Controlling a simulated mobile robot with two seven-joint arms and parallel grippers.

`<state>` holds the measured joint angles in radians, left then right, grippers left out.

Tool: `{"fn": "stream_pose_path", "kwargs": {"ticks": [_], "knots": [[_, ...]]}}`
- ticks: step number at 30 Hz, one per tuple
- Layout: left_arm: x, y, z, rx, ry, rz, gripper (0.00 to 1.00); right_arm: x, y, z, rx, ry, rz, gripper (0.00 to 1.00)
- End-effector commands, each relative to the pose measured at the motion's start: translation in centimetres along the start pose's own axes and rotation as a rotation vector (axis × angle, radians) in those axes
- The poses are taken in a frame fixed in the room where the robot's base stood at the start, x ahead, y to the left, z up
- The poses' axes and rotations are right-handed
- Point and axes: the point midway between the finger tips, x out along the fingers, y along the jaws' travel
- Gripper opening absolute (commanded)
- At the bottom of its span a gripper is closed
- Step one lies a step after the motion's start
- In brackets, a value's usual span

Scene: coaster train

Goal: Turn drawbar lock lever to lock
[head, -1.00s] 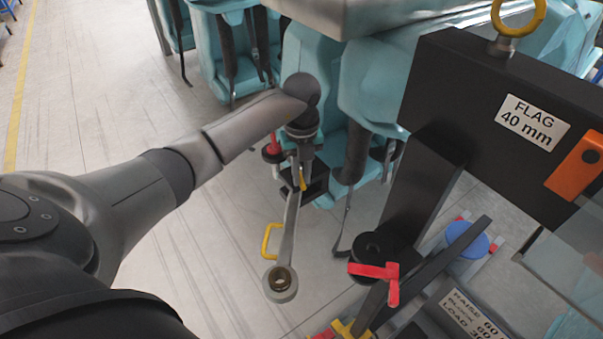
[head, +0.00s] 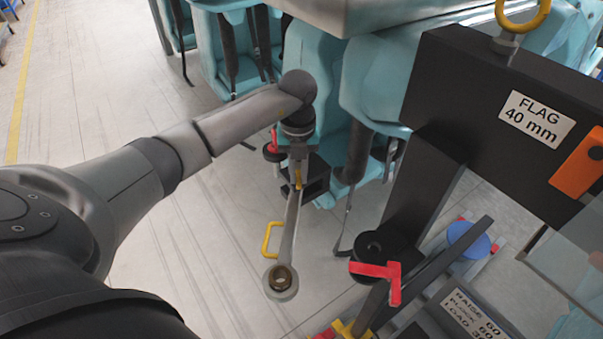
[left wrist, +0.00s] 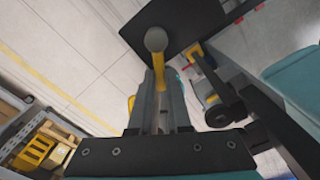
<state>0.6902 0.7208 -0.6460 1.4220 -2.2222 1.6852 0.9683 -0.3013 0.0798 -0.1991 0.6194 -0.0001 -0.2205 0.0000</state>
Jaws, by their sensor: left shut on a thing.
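The drawbar (head: 289,235) is a grey bar with a ring eye at its near end, sticking out below the teal coaster car. The lock lever (left wrist: 157,75) is a yellow stem with a grey ball knob in the left wrist view. A bit of its yellow also shows in the head view (head: 298,181). My left gripper (head: 298,163) points down at the drawbar's far end. In the left wrist view its grey fingers (left wrist: 162,88) are shut on the lever, with the knob beyond the tips. The lever's pivot is hidden. My right gripper is out of view.
A black frame with a "FLAG 40 mm" label (head: 537,119) stands at the right. A red handle (head: 378,271) on a black post is right of the drawbar. A yellow loop handle (head: 267,240) is just left of it. The floor at left is clear.

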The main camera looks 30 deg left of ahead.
Motion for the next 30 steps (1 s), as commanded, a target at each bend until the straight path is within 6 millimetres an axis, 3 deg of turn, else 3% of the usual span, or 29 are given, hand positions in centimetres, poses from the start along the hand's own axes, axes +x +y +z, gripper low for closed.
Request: {"fn": "stream_pose_path", "kwargs": {"ticks": [30], "knots": [[0.0,3.4,1.7,0.883,-0.005,0.001,0.0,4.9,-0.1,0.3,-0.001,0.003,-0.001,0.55]]}}
